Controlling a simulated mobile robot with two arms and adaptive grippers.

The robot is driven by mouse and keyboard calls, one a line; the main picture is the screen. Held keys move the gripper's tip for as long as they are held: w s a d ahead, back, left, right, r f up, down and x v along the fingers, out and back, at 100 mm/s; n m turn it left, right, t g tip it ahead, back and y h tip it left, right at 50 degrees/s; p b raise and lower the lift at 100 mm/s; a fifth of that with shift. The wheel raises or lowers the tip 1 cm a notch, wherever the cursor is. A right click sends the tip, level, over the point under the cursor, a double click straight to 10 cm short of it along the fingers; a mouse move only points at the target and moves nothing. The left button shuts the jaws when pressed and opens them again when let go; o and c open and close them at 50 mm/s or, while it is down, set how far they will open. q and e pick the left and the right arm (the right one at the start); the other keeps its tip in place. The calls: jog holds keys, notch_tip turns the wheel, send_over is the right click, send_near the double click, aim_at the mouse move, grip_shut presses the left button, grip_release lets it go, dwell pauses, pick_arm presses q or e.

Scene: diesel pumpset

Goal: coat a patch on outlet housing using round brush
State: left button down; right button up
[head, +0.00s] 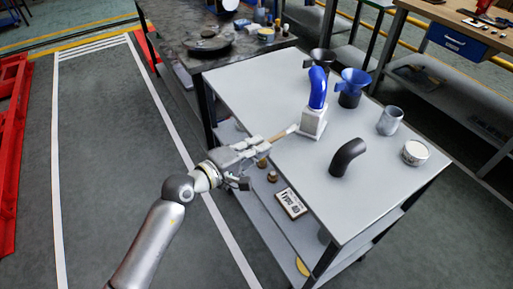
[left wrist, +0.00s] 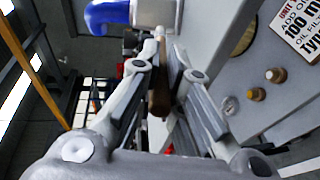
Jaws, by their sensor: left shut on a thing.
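My left gripper (head: 256,150) reaches in over the near left edge of the grey table and is shut on the round brush (head: 282,135). The brush has a brown wooden handle and a pale tip, which points right at the housing. In the left wrist view the brown brush handle (left wrist: 159,95) lies between the fingers. A blue curved pipe (head: 318,86) rises from a pale block (head: 313,122), apparently the outlet housing. The brush tip is close to the block's left side; I cannot tell whether they touch. The blue pipe also shows in the left wrist view (left wrist: 106,14). My right gripper is not in view.
On the grey table (head: 255,92) stand a black bent pipe (head: 348,157), a white tin (head: 415,153), a grey cup (head: 390,121), a blue funnel-topped container (head: 352,87) and a dark one (head: 321,62). A lower shelf holds a printed sign (head: 291,203).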

pick_arm(q)
jog(key=shift+w+d, duration=0.2)
jog(key=shift+w, duration=0.25)
jog(key=shift+w+d, duration=0.2)
jog(key=shift+w, duration=0.25)
dwell(0.4)
jog(key=shift+d, duration=0.1)
